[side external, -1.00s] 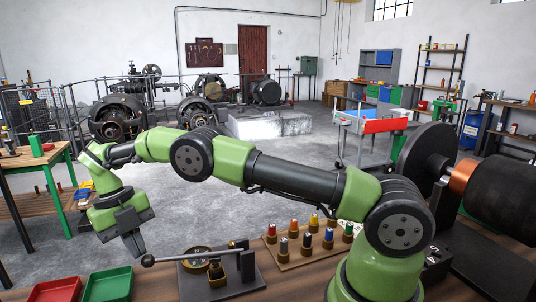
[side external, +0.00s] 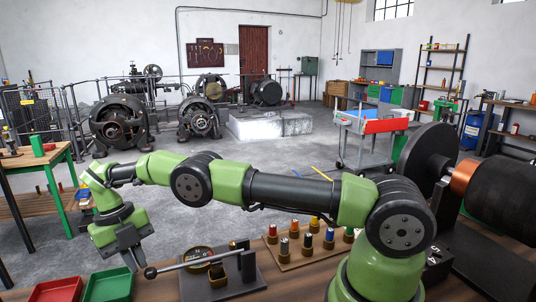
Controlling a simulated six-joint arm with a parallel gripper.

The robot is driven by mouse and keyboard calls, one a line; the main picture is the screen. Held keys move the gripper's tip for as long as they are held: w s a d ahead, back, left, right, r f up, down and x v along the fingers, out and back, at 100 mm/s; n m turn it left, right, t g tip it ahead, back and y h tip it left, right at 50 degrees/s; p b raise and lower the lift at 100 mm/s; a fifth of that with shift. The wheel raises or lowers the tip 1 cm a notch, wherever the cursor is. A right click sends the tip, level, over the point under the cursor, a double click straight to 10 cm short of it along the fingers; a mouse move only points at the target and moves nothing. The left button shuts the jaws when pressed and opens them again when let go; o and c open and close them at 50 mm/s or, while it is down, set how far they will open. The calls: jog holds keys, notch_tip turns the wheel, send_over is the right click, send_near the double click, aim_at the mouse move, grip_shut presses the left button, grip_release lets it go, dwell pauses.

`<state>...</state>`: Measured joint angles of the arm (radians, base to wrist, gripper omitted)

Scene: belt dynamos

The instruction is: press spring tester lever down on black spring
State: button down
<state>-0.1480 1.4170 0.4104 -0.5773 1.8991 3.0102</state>
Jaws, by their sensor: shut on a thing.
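The spring tester (side external: 240,284) stands on the bench at the lower middle, with a dark base plate, a round dial (side external: 199,254) and a dark post at its right. Its lever (side external: 190,264) runs left from the post to a black ball knob (side external: 150,272) and slopes down to the left. My gripper (side external: 136,266) is at the knob end, pointing down and shut on the lever; the exact grip is hard to make out. The black spring cannot be made out clearly there.
A wooden rack (side external: 288,265) with several colour-topped pieces stands right of the tester. A red tray (side external: 56,290) and a green tray (side external: 108,286) lie at the front left. A large dark machine with a copper ring (side external: 464,178) fills the right side.

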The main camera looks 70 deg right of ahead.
jog(key=s+d+r+t+y, duration=0.2)
jog(key=s+d+r, duration=0.1)
jog(key=r, duration=0.4)
jog(key=s+d+r+t+y, duration=0.2)
jog(key=s+d+r, duration=0.1)
jog(key=r, duration=0.4)
jog(key=s+d+r, duration=0.4)
jog(key=s+d, duration=0.7)
jog(key=shift+s+d+n, duration=0.3)
jog(key=shift+s+d, duration=0.05)
jog(key=shift+s, duration=0.05)
